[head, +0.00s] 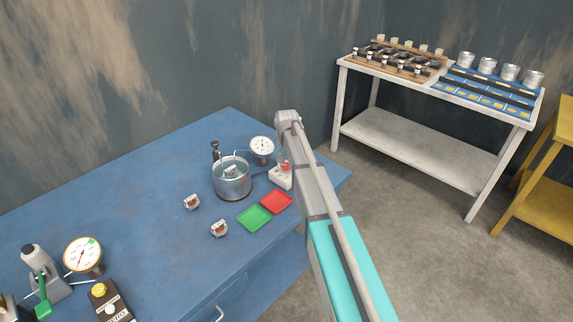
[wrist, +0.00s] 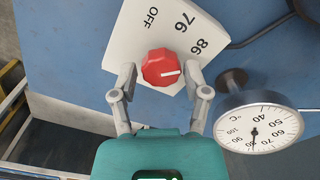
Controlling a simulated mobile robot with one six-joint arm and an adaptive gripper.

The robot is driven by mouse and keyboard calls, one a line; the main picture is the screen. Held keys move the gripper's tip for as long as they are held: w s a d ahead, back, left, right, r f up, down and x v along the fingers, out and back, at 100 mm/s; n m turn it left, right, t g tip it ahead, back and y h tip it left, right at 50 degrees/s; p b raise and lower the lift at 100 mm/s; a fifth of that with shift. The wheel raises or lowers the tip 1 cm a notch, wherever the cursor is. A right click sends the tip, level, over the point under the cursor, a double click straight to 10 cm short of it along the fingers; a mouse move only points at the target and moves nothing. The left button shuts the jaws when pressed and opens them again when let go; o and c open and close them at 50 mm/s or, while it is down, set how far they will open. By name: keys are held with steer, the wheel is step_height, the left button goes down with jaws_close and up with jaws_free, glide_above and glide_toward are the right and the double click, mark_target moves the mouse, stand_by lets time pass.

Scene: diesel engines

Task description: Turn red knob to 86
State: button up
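The red knob (wrist: 162,67) sits on a white control box (wrist: 150,40) marked OFF, 76 and 86. Its white pointer line points right in the wrist view, a little below the 86 mark. My gripper (wrist: 161,74) is open with one finger on each side of the knob; small gaps seem to show, and contact is not clear. In the head view the knob (head: 285,166) and box (head: 281,179) are partly hidden by my arm. A °C gauge (wrist: 258,125) stands beside the box, its needle near 80.
In the head view a metal pot (head: 231,179) stands left of the box, before the gauge (head: 262,147). Green (head: 254,216) and red (head: 276,202) trays and two small parts lie on the blue table (head: 140,200). A cable leaves the box.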

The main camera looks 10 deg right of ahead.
mark_target(286, 165)
steer(key=shift+o, duration=0.6)
steer(key=shift+n, duration=0.5)
steer(key=n, duration=0.3)
steer(key=shift+n, duration=0.3)
steer(key=n, duration=0.4)
steer(key=shift+a, duration=0.1)
step_height(286, 165, up, 14)
steer(key=p, duration=1.4)
steer(key=s+f+m+b, duration=0.1)
steer(key=s+f+b, duration=0.3)
steer(key=s, duration=0.5)
steer(key=s+f+m+b, duration=0.2)
steer(key=s+f+b, duration=0.2)
steer(key=s, duration=0.6)
steer(key=s+f+m+b, duration=0.1)
steer(key=s+f+b, duration=0.3)
steer(key=s, duration=0.6)
steer(key=shift+s+d+m, duration=0.15)
steer(key=shift+d+m, duration=0.05)
steer(key=shift+m, duration=0.1)
